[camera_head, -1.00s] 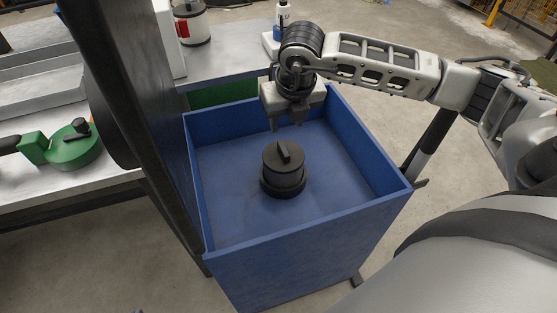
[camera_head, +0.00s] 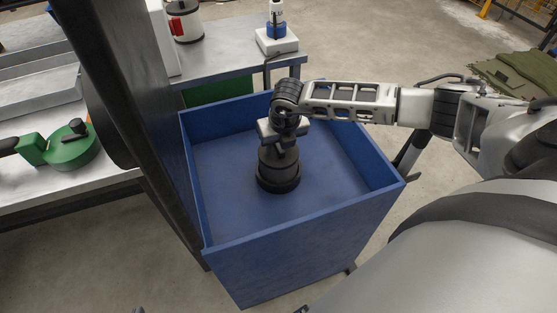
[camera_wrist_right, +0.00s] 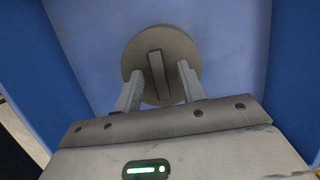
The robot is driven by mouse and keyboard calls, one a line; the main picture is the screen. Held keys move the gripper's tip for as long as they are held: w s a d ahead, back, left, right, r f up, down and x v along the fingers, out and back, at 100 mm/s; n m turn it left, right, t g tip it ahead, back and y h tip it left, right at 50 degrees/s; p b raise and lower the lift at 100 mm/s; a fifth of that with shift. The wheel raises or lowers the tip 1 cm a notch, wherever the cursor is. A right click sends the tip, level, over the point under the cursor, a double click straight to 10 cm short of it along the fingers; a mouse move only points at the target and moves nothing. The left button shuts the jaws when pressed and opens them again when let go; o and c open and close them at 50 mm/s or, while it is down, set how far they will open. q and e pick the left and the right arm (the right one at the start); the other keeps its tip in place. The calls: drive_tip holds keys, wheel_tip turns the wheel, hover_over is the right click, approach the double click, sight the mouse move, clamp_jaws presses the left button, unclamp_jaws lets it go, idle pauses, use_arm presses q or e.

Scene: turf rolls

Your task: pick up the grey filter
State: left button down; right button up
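The grey filter (camera_head: 278,177) is a dark, stepped round piece with a raised bar handle on top. It stands upright on the floor of the blue bin (camera_head: 305,228). My right gripper (camera_head: 279,146) is directly over it in the head view and hides its top and handle. In the right wrist view, the filter's round top (camera_wrist_right: 180,47) shows with the bar between the two fingers of my right gripper (camera_wrist_right: 159,72). The fingers are spread, with a gap to the bar on each side. How far down they reach is hard to tell. My left gripper is not in view.
The bin's walls stand around the filter, with bare bin floor to its right. A dark post (camera_head: 130,110) rises by the bin's left side. A metal table (camera_head: 90,186) with a green tool (camera_head: 72,148) is at left. A white-and-blue device (camera_head: 276,38) stands behind.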

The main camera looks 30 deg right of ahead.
drive_tip(key=shift+c, duration=0.3)
clamp_jaws()
drive_tip(key=shift+r, duration=0.15)
